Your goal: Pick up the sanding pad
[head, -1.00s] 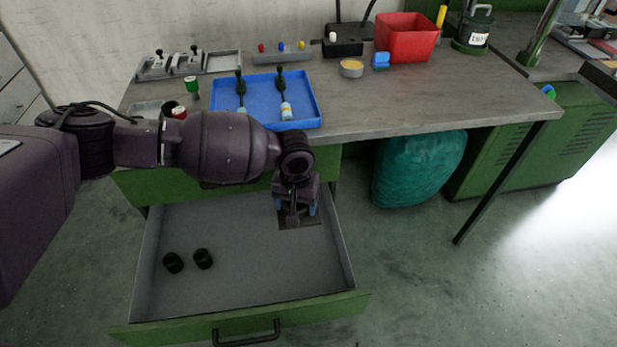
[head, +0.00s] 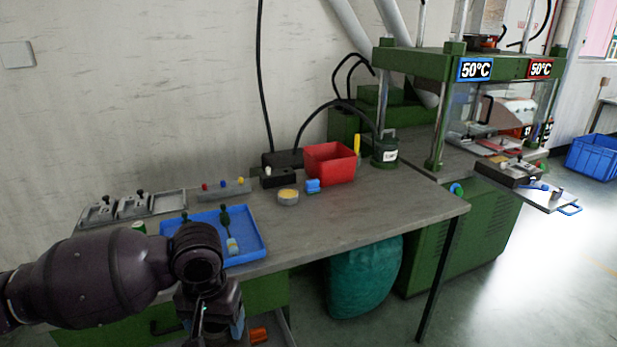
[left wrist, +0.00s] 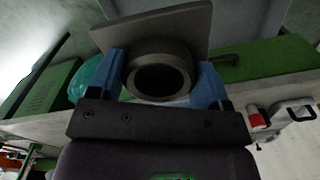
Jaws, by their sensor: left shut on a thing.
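The sanding pad, a flat grey square plate (left wrist: 190,22) with a dark round hollow grip, shows in the left wrist view. My left gripper (left wrist: 162,82) is shut on the round grip, with one blue finger on each side. In the head view my left gripper (head: 218,330) hangs at the lower left, in front of the workbench's front edge. The pad cannot be made out there. My right gripper is not in view.
The workbench (head: 360,215) holds a blue tray (head: 255,250), a red bin (head: 330,163) and a tin (head: 288,196). A small orange-brown thing (head: 258,335) shows beside the gripper. The bench's right half has clear room. A press (head: 410,62) stands behind right.

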